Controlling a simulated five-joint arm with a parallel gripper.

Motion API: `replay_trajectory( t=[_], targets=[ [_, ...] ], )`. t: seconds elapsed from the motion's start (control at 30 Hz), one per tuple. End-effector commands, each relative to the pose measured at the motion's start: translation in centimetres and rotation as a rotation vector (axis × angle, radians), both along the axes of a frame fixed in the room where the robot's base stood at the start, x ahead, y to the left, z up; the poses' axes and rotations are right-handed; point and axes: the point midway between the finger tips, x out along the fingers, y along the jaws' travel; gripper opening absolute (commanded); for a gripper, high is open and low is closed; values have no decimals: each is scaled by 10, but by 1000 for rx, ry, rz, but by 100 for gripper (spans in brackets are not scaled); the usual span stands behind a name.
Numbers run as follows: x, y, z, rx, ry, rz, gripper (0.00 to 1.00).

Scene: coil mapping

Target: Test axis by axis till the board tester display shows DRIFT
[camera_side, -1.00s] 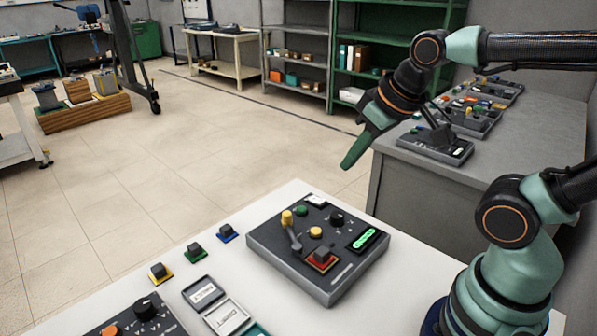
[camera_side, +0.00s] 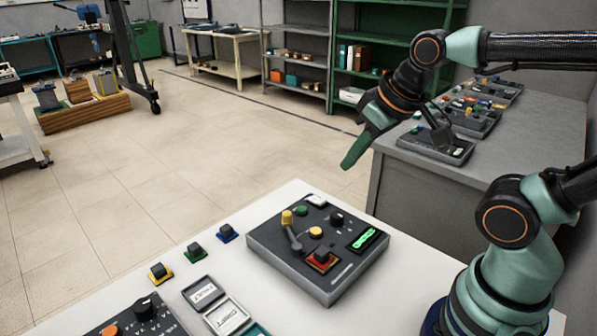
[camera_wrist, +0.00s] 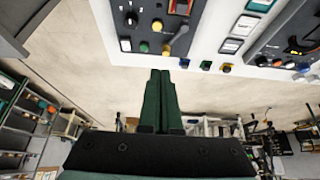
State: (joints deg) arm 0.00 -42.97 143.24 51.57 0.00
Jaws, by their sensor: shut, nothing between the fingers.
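The board tester (camera_side: 290,268) is a dark grey box on the white table. It carries a lever with a yellow knob (camera_side: 287,217), a red-framed switch (camera_side: 322,259), a black dial (camera_side: 337,218) and green and yellow buttons. Its small display (camera_side: 367,238) shows lit green characters, too small to read. My gripper (camera_side: 348,166) is in the air beyond the tester, apart from it, with its green fingers pointing down. In the wrist view my gripper (camera_wrist: 160,72) is shut and empty, and the tester (camera_wrist: 122,12) shows partly at the top.
Small blue, green and yellow based switches (camera_side: 195,252) stand in a row left of the tester. Framed label plates (camera_side: 203,293) and another control box (camera_side: 140,318) lie in front. A grey bench (camera_side: 410,190) with more panels stands behind my gripper.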

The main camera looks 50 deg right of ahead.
Motion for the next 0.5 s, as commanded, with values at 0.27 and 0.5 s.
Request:
replay_trajectory(
  t=[0.27, 0.5],
  targets=[
    [3, -2, 0, -3, 14, -1, 57],
    [25, -20, -12, -20, 155, -10, 71]
  ],
)
